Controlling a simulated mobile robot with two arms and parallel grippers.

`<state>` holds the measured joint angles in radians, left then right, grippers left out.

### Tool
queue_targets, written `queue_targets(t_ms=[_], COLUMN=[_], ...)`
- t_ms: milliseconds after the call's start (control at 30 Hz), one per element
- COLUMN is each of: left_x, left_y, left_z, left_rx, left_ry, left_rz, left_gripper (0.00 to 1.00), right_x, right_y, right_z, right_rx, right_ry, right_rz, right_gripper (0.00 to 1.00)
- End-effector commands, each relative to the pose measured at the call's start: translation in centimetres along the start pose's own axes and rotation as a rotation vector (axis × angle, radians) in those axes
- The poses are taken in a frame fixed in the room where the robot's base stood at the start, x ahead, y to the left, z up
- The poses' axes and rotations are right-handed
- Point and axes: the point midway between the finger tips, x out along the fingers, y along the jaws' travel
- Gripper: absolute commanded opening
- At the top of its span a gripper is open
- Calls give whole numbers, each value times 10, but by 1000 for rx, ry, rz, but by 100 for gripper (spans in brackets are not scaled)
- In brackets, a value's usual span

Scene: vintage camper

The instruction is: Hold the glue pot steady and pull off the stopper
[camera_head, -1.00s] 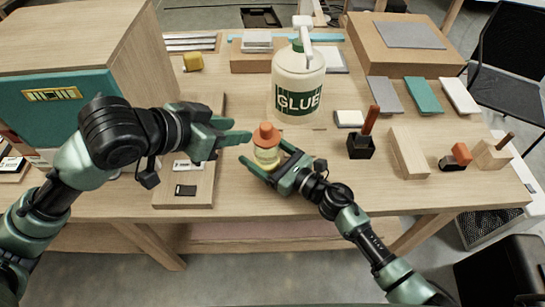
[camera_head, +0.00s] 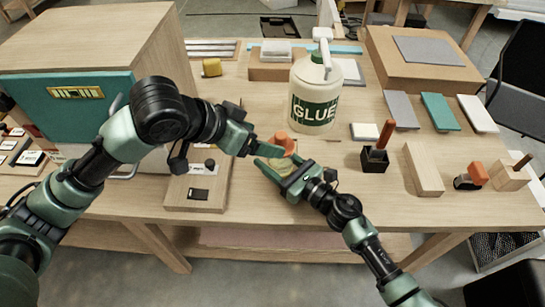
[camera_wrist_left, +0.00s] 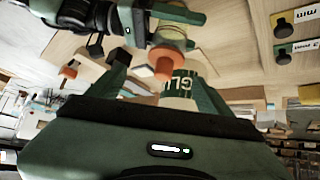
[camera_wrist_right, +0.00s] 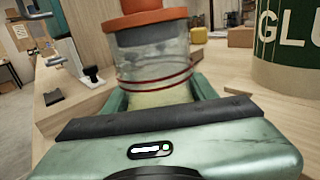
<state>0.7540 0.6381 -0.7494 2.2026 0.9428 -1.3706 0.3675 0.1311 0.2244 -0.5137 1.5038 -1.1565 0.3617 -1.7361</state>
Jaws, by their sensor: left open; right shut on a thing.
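The glue pot (camera_head: 281,166) is a small clear jar with yellowish contents near the table's front edge. It shows large and upright in the right wrist view (camera_wrist_right: 152,58). Its orange stopper (camera_head: 284,141) sits on top, and also shows in the left wrist view (camera_wrist_left: 166,62). My right gripper (camera_head: 284,170) is shut around the jar's lower body. My left gripper (camera_head: 268,146) is open at the stopper. In the left wrist view its fingers lie on either side of the stopper, with gaps visible. Whether the pot touches the table is hidden.
A large cream jug labelled GLUE (camera_head: 316,90) stands just behind the pot. A teal-fronted cabinet (camera_head: 85,110) is at left. A wooden board (camera_head: 198,190) lies left of the pot. Right are a black holder (camera_head: 374,160) and a wooden block (camera_head: 423,168).

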Motion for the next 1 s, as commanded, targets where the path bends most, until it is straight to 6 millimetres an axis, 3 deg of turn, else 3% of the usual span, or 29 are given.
queue_targets(t_ms=[133,300,500,700,1000], left_x=[30,46,40,29,40], left_y=[7,12,6,-1,-4], left_z=[-18,-33,-54,-68,-56], left_rx=[-32,-60,-96,-130,-140], left_ry=[-185,-426,-640,-737,-757], left_rz=[48,38,-53,-126,-140], left_gripper=[80,80,80,80,80], right_x=[0,0,0,0,0], right_y=[0,0,0,0,0], right_z=[1,1,0,0,0], right_rx=[0,0,0,0,1], right_ry=[-2,-1,-1,-1,-1], right_rz=[0,0,0,0,1], right_gripper=[8,8,8,8,8])
